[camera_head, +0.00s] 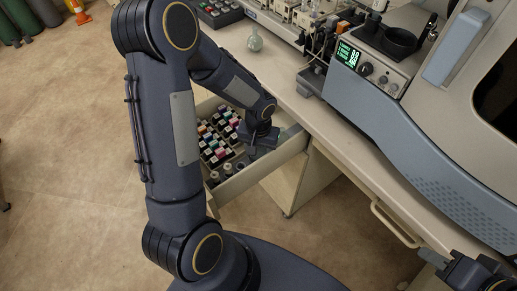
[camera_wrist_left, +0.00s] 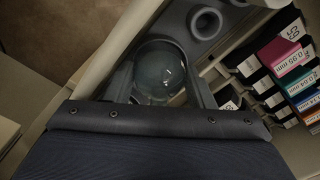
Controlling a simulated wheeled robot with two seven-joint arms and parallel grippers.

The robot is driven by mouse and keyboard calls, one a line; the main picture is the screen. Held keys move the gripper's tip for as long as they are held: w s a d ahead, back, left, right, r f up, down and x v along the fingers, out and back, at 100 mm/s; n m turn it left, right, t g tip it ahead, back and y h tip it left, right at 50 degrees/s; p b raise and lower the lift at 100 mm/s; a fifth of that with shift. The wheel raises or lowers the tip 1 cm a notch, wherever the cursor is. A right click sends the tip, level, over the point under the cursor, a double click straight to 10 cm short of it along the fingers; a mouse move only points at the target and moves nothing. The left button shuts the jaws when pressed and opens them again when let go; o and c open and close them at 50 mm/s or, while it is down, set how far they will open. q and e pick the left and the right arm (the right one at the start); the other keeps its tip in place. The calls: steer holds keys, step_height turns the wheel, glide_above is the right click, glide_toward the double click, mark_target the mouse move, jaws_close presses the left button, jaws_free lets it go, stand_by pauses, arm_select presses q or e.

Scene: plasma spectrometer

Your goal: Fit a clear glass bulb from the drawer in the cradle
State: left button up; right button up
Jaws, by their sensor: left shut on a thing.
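My left gripper (camera_head: 262,146) reaches down into the open drawer (camera_head: 262,170) under the bench. In the left wrist view its two fingers are on either side of a clear glass bulb (camera_wrist_left: 160,70), and they are shut on it. The bulb sits low in a grey holder with round wells (camera_wrist_left: 207,22); I cannot tell whether it is lifted. In the head view the arm and gripper hide the bulb. My right gripper (camera_head: 437,259) is at the lower right, away from the drawer, and its jaw opening is unclear. I cannot make out the cradle for sure.
Rows of coloured labelled boxes (camera_wrist_left: 292,65) fill the drawer beside the bulb. The spectrometer (camera_head: 430,120) with a green display (camera_head: 347,54) is at the right. The floor left of the drawer is clear.

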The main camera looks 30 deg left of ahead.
arm_select(q)
steer(key=shift+f+b, duration=0.3)
steer(key=shift+f, duration=0.1)
steer(key=o, duration=1)
steer(key=shift+o, duration=0.2)
steer(key=shift+r, duration=0.15)
step_height(320, 180, up, 8)
steer(key=shift+f+p, duration=0.2)
steer(key=shift+p, duration=0.2)
steer(key=shift+a, duration=0.1)
